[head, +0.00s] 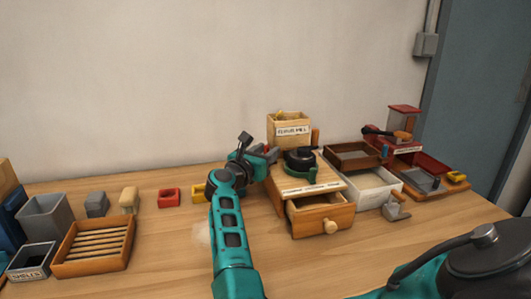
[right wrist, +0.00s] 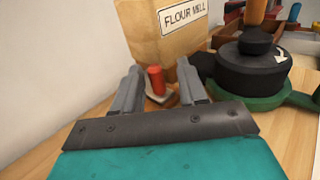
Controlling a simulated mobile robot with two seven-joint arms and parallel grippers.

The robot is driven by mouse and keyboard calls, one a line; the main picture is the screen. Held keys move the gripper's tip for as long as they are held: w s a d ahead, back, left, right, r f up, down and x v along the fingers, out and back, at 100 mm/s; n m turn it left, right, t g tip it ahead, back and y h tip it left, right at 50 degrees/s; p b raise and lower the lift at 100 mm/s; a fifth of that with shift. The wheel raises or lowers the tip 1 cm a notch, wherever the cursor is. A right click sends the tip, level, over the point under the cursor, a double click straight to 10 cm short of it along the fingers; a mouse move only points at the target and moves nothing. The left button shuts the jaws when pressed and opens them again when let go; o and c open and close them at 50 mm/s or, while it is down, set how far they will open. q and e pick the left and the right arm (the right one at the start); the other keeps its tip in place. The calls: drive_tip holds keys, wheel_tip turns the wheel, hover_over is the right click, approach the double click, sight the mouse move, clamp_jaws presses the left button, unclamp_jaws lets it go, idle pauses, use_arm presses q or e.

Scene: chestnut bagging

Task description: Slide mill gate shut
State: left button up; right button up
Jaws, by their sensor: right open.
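The wooden flour mill box (head: 290,137) stands at the back of the bench, its label facing front. It also shows in the right wrist view (right wrist: 160,42). A red upright knob (right wrist: 156,80) stands on a small pale metal plate (right wrist: 158,98) at the foot of the mill; this looks like the gate. My right gripper (head: 271,153) is open, left of the mill. In the right wrist view its fingers (right wrist: 158,68) stand on either side of the red knob, apart from it. How far the gate sticks out is partly hidden. My left gripper is not in view.
A black round grinder with a green base (head: 300,160) stands right of my gripper, above a half-open wooden drawer (head: 321,217). Trays (head: 376,187) and a red-topped stand (head: 404,112) are further right. A slatted tray (head: 94,263) and bins are left.

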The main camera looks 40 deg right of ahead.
drive_tip(key=shift+a, duration=0.1)
drive_tip(key=v, duration=1.2)
drive_tip(key=shift+a+b, duration=0.3)
drive_tip(key=shift+a, duration=0.05)
drive_tip(key=shift+s, duration=0.15)
